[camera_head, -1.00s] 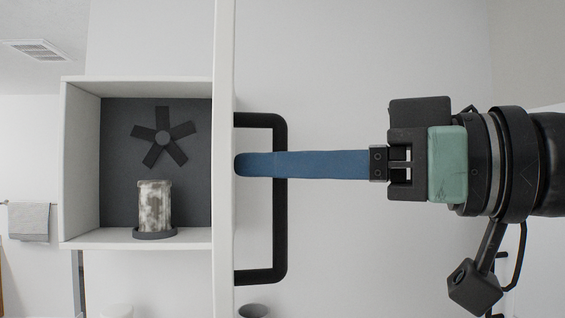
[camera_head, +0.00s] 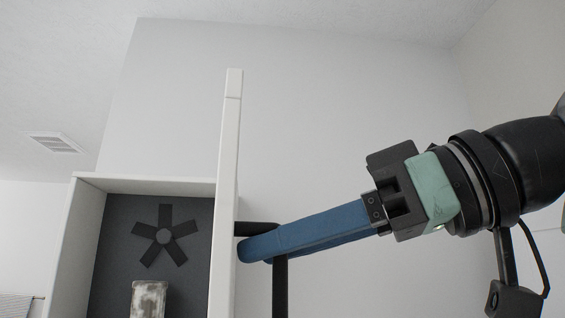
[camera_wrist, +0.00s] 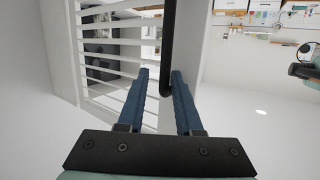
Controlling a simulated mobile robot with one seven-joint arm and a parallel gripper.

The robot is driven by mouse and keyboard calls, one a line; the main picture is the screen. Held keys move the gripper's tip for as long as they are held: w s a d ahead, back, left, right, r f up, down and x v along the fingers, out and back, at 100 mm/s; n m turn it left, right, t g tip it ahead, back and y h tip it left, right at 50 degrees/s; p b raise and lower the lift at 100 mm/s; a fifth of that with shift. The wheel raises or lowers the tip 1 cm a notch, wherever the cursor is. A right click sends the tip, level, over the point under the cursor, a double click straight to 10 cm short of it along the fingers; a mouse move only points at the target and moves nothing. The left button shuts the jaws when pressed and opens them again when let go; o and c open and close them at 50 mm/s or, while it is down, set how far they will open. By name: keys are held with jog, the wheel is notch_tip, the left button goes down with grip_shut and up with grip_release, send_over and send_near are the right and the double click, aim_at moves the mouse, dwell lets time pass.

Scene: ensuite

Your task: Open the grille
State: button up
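The grille (camera_wrist: 112,52) shows in the wrist view as a white frame with slats, on the left. In the head view its white panel (camera_head: 228,150) is seen nearly edge-on, beside an open-fronted box. I cannot tell how far it stands open. A black bar handle (camera_head: 280,290) sticks out from the panel's right side; it also shows in the wrist view (camera_wrist: 168,45). My gripper (camera_head: 250,250) has long blue fingers at the upper corner of the handle. In the wrist view the fingers are apart, with the handle's end between them, close to the right finger. Contact is unclear.
A white box (camera_head: 145,184) with a dark back stands left of the panel. It holds a dark fan-shaped piece (camera_head: 164,236) and a mottled cylinder (camera_head: 148,300). The space right of the handle is clear apart from my arm.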

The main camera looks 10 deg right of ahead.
notch_tip(320, 180, up, 8)
jog(key=t+y, duration=0.2)
notch_tip(320, 180, down, 7)
jog(key=g+h, duration=0.2)
jog(key=w+d+p, duration=0.1)
jog(key=d+p, duration=1.1)
jog(key=d, duration=0.3)
jog(key=shift+w+f+g+h, duration=0.25)
jog(key=shift+f+g+h, duration=0.05)
jog(key=shift+r+p, duration=0.1)
jog(key=shift+p, duration=0.2)
